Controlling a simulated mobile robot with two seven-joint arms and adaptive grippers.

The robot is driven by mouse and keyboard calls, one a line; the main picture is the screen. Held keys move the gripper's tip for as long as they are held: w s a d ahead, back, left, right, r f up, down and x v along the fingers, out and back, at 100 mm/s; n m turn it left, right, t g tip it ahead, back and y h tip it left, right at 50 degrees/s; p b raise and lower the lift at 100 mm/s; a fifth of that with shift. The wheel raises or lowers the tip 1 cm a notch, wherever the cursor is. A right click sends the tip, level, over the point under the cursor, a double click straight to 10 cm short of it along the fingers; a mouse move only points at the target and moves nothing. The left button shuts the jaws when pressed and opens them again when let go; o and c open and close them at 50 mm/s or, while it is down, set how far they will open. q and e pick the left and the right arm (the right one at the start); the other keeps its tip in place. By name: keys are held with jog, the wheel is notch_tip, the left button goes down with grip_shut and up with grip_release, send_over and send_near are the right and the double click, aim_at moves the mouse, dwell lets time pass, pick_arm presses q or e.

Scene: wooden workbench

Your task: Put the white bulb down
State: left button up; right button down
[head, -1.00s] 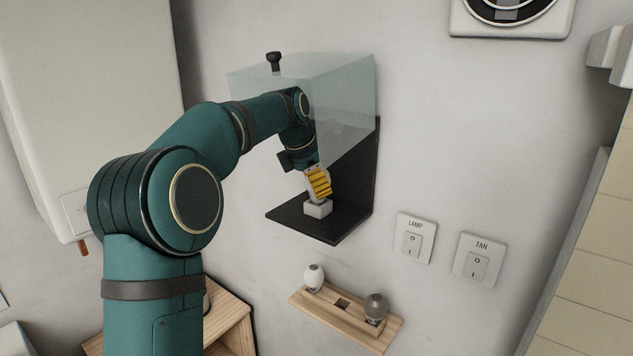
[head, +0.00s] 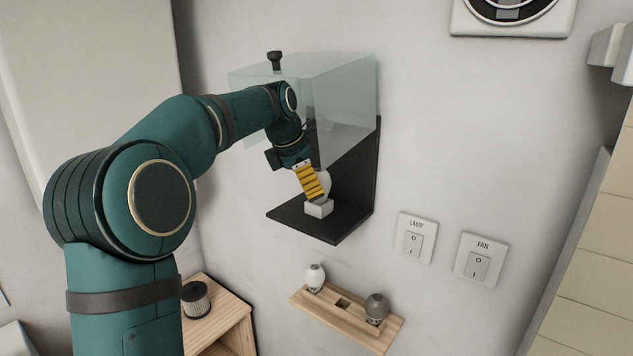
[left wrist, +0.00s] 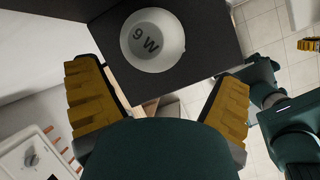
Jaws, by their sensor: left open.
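A white bulb (head: 324,181) stands on a small white socket block (head: 319,208) on the black shelf under the clear cover. It also shows in the left wrist view, a white bulb (left wrist: 152,40) marked "9 W". My left gripper (head: 311,184), with yellow finger pads, is beside the bulb and partly hides it in the head view. In the left wrist view my left gripper (left wrist: 160,105) has its fingers wide apart with nothing between them; the bulb is beyond them. A yellow part of what appears to be my right gripper (left wrist: 310,45) shows at the right edge, cut off.
A wooden rack (head: 343,325) below holds another white bulb (head: 315,277) and a grey bulb (head: 376,308), with an empty square hole between. Lamp (head: 415,238) and fan (head: 481,260) switches are right of the shelf.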

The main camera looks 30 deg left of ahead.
pick_arm(q)
jog(key=s+a, duration=0.2)
jog(key=s, duration=0.7)
jog(key=shift+b, duration=0.45)
